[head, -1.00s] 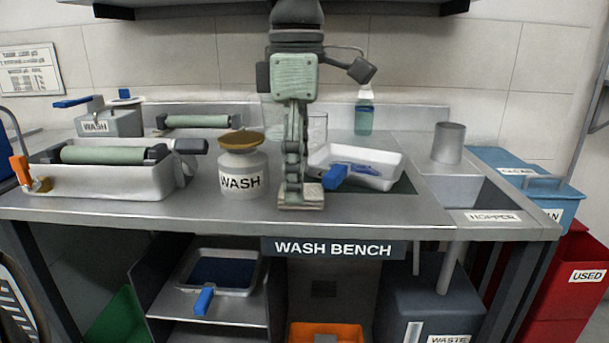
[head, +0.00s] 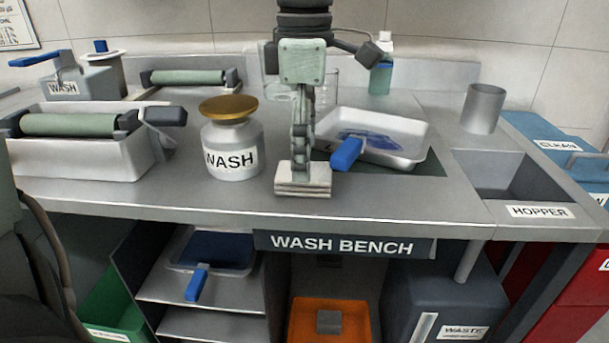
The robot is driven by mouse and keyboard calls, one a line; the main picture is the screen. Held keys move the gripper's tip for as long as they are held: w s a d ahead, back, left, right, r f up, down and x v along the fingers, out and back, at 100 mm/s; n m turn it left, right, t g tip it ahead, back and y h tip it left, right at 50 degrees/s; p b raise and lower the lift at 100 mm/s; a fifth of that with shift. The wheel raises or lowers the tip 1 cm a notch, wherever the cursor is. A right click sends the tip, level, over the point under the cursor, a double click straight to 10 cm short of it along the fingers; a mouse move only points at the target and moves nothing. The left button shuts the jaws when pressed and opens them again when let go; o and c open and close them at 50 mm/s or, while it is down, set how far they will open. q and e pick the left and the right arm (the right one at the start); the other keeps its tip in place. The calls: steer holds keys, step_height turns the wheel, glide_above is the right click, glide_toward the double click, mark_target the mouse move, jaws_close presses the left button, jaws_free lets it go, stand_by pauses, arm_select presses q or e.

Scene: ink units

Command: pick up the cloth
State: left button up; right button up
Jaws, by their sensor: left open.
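My left gripper (head: 303,180) points down over the front middle of the wash bench (head: 225,202), between the wash jar and the white tray. Its fingers are seen edge-on and nothing shows held in them. I cannot tell whether the tips touch the bench. The gripper hides part of the glass beaker (head: 328,88) behind it. My right gripper is not in view.
The wash jar (head: 233,133) stands left of the gripper. The white tray (head: 408,140) with a blue-handled tool (head: 347,154) is close on its right. A roller tray (head: 90,172) is farther left. The hopper (head: 492,175) opens at the right. Bins stand beside the bench.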

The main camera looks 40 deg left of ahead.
arm_select(q)
step_height(320, 180, down, 2)
steer(key=shift+f, duration=0.25)
steer(key=shift+c, duration=1)
steer(key=c, duration=0.9)
steer(key=shift+c, duration=0.2)
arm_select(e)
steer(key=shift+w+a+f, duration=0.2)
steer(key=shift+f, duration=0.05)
arm_select(q)
steer(key=shift+a+r, duration=0.1)
steer(key=shift+r, duration=0.05)
